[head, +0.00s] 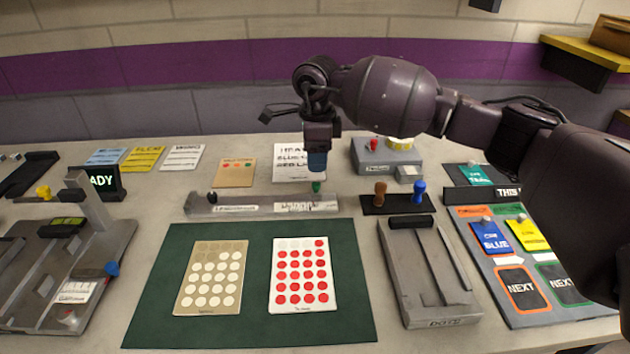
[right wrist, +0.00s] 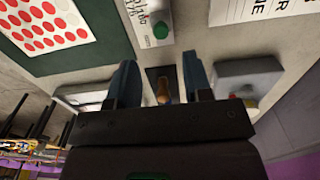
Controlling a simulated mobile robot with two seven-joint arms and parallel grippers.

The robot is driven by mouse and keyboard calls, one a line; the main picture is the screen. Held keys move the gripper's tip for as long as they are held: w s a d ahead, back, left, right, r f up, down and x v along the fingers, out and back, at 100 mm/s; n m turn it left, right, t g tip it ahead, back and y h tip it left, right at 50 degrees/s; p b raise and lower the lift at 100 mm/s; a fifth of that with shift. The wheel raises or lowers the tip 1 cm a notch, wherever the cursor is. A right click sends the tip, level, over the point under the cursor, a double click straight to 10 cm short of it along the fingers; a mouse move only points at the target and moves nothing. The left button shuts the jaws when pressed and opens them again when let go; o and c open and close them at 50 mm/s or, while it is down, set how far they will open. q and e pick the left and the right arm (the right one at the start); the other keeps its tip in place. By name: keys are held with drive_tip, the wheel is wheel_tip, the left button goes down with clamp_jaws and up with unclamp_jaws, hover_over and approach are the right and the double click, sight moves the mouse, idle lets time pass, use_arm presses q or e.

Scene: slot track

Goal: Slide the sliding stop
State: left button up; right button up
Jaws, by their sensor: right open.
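A low grey bar (head: 262,204) with two white labels lies across the table behind the green mat. A green knob (head: 317,187) stands near its right part and a dark knob (head: 213,197) near its left end. I cannot tell for sure which part is the sliding stop; a grey slotted track (head: 405,272) with a black crosspiece (head: 411,222) lies to the right. My right gripper (head: 317,160) hangs above and behind the green knob, apart from it. In the right wrist view its open fingers (right wrist: 160,82) have nothing between them; the green knob (right wrist: 160,30) shows beyond. My left gripper is not visible.
The green mat (head: 150,310) holds two dotted cards. Brown (head: 380,193) and blue (head: 419,192) pegs stand on a black base right of the bar. A grey box (head: 387,160) with a red knob stands behind. A grey fixture (head: 95,245) is at the left.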

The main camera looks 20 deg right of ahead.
sight(316, 184)
wheel_tip(316, 184, down, 7)
drive_tip(key=shift+w+f+b, duration=0.1)
drive_tip(key=shift+b, duration=0.3)
clamp_jaws()
